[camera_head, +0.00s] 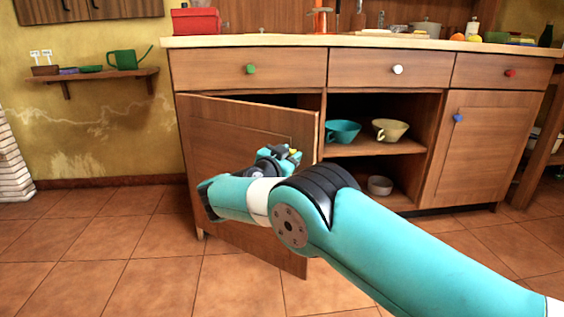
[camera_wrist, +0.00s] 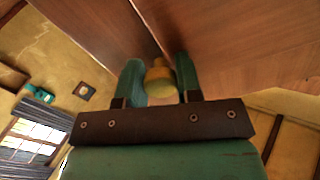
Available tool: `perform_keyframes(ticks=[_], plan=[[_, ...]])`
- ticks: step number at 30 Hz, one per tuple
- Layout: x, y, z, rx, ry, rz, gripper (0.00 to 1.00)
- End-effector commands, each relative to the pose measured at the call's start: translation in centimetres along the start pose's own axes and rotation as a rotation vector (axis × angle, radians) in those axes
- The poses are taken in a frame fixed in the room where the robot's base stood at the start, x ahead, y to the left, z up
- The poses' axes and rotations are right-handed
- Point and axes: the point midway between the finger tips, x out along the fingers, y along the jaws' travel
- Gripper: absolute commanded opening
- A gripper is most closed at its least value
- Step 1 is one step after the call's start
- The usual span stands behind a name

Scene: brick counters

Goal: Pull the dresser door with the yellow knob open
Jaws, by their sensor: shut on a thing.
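The dresser (camera_head: 250,56) has a left door (camera_head: 245,122) that stands partly open, swung out toward me from its left edge. The yellow knob (camera_head: 294,152) shows only as a small spot in the head view, beside my gripper (camera_head: 285,157). In the wrist view the yellow knob (camera_wrist: 159,80) sits between the two fingers of my gripper (camera_wrist: 160,82), close to the wooden door face (camera_wrist: 230,45). My gripper is shut on the knob. My arm hides part of the door's lower middle in the head view.
The right door with a blue knob (camera_head: 459,118) is closed. Tiled floor (camera_head: 90,240) at the left is clear.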

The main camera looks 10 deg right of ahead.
Motion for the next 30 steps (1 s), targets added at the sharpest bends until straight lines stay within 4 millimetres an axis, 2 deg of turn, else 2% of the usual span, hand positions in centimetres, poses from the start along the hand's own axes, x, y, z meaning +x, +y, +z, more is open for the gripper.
perform_keyframes(ticks=[15, 16, 18, 19, 30], plan=[[0.75, 0.62, -0.22, -0.001, 0.009, 0.025, 0.00], [0.75, 0.62, -0.22, -0.001, 0.009, 0.025, 0.39], [0.74, 0.61, -0.21, -0.001, 0.009, 0.025, 0.55], [0.72, 0.60, -0.21, -0.001, 0.009, 0.024, 0.58], [0.30, 0.46, -0.08, -0.001, 0.009, 0.025, 0.58]])
